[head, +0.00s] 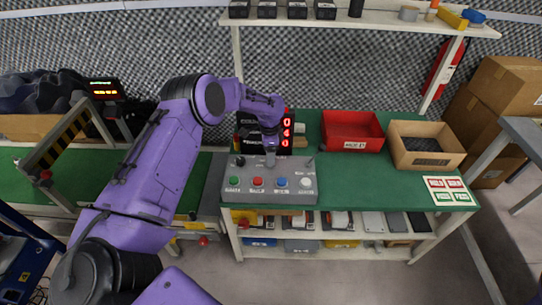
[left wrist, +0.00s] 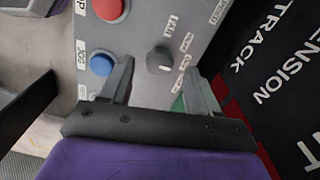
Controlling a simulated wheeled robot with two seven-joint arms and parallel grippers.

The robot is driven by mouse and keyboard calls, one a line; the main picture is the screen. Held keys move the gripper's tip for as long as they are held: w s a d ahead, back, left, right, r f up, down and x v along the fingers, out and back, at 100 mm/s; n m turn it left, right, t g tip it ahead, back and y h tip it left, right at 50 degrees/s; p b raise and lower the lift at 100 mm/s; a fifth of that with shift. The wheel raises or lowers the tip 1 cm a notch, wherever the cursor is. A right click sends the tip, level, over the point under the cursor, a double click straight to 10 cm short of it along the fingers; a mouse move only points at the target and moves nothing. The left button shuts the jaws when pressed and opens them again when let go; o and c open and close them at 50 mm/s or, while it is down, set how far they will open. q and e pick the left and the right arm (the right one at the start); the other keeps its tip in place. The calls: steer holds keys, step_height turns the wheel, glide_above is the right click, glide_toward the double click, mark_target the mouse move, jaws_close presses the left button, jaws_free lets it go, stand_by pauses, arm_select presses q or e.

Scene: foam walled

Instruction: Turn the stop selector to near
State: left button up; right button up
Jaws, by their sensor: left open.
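The grey control box (head: 290,196) stands on the green bench in the head view, with green, red, blue and white buttons along its front. My left gripper (head: 270,159) reaches down over the back part of its top. In the left wrist view a dark round selector knob (left wrist: 160,58) sits on the grey panel (left wrist: 145,25), with a pale mark on its lower side. Small labels lie around it, too blurred to read surely. My left gripper (left wrist: 160,85) is open, its fingers either side of the knob's line and apart from it. In the head view the gripper hides this knob. My right gripper is out of view.
Another black knob (head: 240,161) sits at the box's back left. A red digit display (head: 286,128) stands behind. A red bin (head: 351,131) and a cardboard box (head: 426,145) are to the right. In the left wrist view the blue button (left wrist: 103,62) is close to the left finger.

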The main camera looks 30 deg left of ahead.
arm_select(q)
step_height(320, 180, down, 2)
steer(key=shift+d+f, duration=0.1)
steer(key=shift+f, duration=0.15)
steer(key=c, duration=1)
steer(key=shift+c, duration=0.2)
steer(key=n, duration=0.4)
steer(key=shift+n, duration=2.3)
